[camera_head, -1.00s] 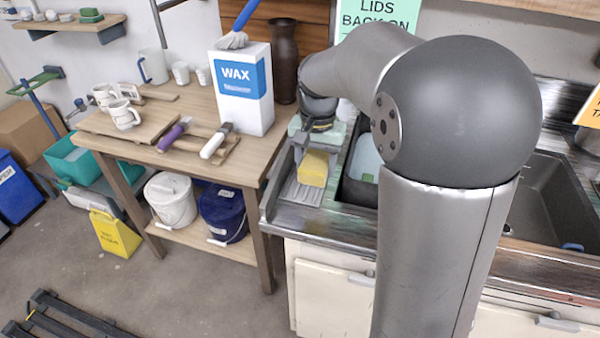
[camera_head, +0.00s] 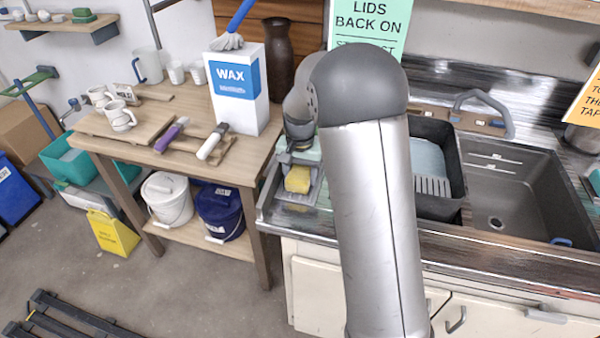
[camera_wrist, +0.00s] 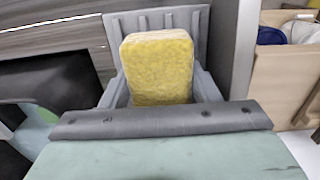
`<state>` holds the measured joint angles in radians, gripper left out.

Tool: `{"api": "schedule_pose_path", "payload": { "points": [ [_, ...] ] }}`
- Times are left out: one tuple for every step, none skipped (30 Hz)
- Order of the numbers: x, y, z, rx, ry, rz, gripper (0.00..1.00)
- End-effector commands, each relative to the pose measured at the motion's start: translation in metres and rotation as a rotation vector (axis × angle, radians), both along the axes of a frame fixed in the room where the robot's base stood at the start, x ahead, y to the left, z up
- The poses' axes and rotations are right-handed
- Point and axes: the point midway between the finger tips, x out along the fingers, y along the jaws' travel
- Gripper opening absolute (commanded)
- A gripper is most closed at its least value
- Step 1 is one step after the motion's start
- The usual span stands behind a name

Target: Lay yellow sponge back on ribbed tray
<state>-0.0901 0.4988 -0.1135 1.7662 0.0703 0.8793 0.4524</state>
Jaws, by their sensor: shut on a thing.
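The yellow sponge (camera_head: 298,180) is at the grey ribbed tray (camera_head: 308,198) on the left end of the sink counter. My gripper (camera_head: 291,163) is at the sponge, partly hidden behind my arm.
A black tub (camera_head: 455,165) with a pale plate and the sink basin (camera_head: 520,190) lie to the right. The wooden table (camera_head: 235,172) with a WAX box (camera_head: 238,90) is close on the left. A pale green surface (camera_wrist: 165,160) fills the bottom of the wrist view.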

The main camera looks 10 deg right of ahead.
Motion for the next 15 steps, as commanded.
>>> {"api": "schedule_pose_path", "payload": {
  "points": [
    [0.0,0.0,0.0001,0.0,0.0,0.0,0.34],
    [0.0,0.0,-0.0002,0.0,0.0,0.0,0.34],
    [-0.0001,0.0,-0.0014,0.0,0.0,0.0,0.34],
    [-0.0001,0.0,-0.0026,0.0,0.0,0.0,0.34],
    [-0.0001,0.0,-0.0038,0.0,0.0,0.0,0.34],
    [-0.0001,0.0,-0.0051,0.0,0.0,0.0,0.34],
    [-0.0001,0.0,-0.0035,0.0,0.0,0.0,0.64],
    [-0.0001,0.0,-0.0033,0.0,0.0,0.0,0.65],
    [-0.0002,0.0001,-0.0032,0.0,0.0,0.0,0.65],
    [-0.0002,0.0,-0.0032,0.0,0.0,0.0,0.65],
    [-0.0002,0.0,-0.0032,0.0,0.0,0.0,0.65],
    [-0.0002,0.0,-0.0031,0.0,0.0,0.0,0.65],
    [-0.0002,0.0,-0.0031,0.0,0.0,0.0,0.65],
    [-0.0002,0.0,-0.0031,0.0,0.0,0.0,0.65],
    [-0.0002,0.0,-0.0027,0.0,0.0,0.001,0.65]
  ]
}}
